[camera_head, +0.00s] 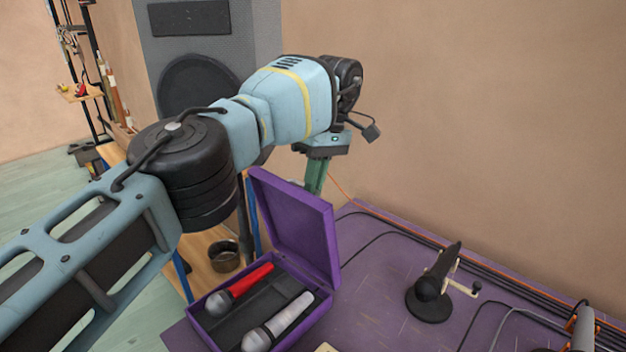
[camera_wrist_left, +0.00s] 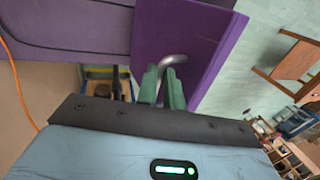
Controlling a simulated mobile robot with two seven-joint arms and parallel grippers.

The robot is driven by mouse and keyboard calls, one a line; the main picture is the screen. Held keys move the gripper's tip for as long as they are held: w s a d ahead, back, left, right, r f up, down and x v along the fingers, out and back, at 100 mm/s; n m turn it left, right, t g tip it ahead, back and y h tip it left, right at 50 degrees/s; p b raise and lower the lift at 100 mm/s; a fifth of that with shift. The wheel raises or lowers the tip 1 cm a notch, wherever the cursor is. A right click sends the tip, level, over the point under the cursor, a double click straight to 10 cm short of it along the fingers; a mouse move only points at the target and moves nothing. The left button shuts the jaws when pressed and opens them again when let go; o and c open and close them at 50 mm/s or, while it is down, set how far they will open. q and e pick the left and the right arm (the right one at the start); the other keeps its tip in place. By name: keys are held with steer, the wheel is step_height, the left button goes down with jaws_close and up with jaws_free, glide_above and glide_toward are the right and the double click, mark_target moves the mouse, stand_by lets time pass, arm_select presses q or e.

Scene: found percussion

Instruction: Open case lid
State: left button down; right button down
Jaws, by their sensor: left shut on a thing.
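The purple case (camera_head: 222,345) stands on the purple table with its lid (camera_head: 292,222) raised steeply upright. Two microphones lie inside, one with a red handle (camera_head: 250,279) and one with a pale handle (camera_head: 290,312). My left gripper (camera_head: 315,180) is behind the lid's upper edge, its green fingers partly hidden by the lid. In the left wrist view, the fingers (camera_wrist_left: 165,80) are shut on a curved metal handle (camera_wrist_left: 174,60) on the purple lid (camera_wrist_left: 205,40). My right gripper is not in view.
A microphone on a small round stand (camera_head: 430,303) is to the right of the case. Cables (camera_head: 400,230) run along the table's wall side. A large grey speaker (camera_head: 200,60) stands behind my left arm.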

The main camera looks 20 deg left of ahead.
arm_select(q)
steer(key=shift+w+d+f, duration=0.2)
steer(key=shift+f, duration=0.4)
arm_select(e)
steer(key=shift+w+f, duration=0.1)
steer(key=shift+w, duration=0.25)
arm_select(q)
steer(key=c, duration=1.5)
jaws_free()
steer(key=shift+w, duration=0.2)
steer(key=shift+r, duration=0.2)
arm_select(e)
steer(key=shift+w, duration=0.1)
arm_select(q)
steer(key=shift+a, duration=0.1)
steer(key=shift+s+r, duration=0.1)
